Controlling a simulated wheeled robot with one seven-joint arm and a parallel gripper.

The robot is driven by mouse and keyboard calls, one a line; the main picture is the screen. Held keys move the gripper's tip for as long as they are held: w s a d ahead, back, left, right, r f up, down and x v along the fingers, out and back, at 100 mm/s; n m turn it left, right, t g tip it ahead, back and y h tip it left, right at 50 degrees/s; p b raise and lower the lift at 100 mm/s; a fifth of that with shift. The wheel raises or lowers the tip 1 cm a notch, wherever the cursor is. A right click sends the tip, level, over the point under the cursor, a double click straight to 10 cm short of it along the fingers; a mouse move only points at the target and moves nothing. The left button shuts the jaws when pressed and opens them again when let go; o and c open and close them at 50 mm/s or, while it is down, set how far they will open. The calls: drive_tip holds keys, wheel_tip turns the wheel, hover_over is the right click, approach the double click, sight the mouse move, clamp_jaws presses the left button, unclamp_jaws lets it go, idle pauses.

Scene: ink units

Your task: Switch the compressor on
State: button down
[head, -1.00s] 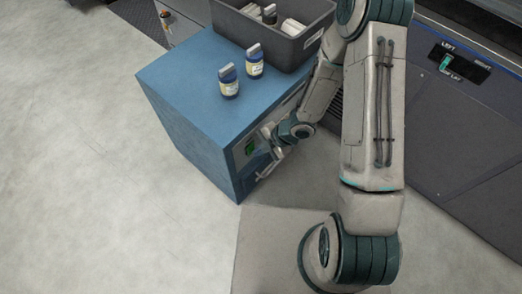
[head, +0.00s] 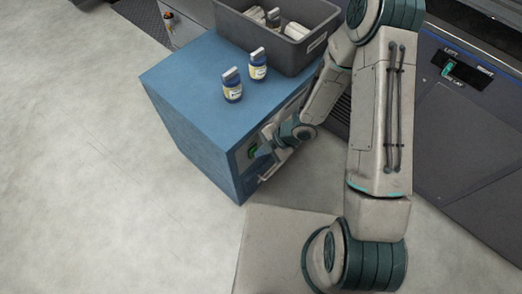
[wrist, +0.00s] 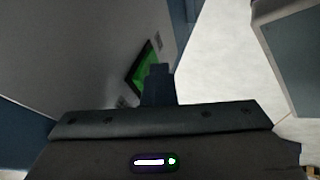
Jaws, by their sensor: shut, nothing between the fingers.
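The compressor is a blue box-shaped cabinet (head: 190,120) with a grey front panel. A green switch (head: 253,152) in a dark frame sits low on that panel, near its left end. In the wrist view the green switch (wrist: 142,70) is partly hidden behind my fingers. My gripper (head: 264,151) is shut and empty, with its fingertips in front of the panel right at the switch. In the wrist view the shut fingers (wrist: 159,70) overlap the right edge of the switch frame. I cannot tell whether they touch it, nor which way the switch is tipped.
A dark unit with a LEFT/RIGHT slider (head: 447,70) stands at the right. The floor (head: 80,170) at left is clear.

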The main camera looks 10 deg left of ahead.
drive_tip(key=shift+r, duration=0.15)
drive_tip(key=s+d+r+p, duration=0.1)
drive_tip(key=d+r+p, duration=0.3)
drive_tip(key=d+r, duration=0.4)
drive_tip(key=shift+s+d+r+p, duration=0.25)
drive_tip(key=shift+s+d+p, duration=0.1)
drive_tip(key=shift+d, duration=0.2)
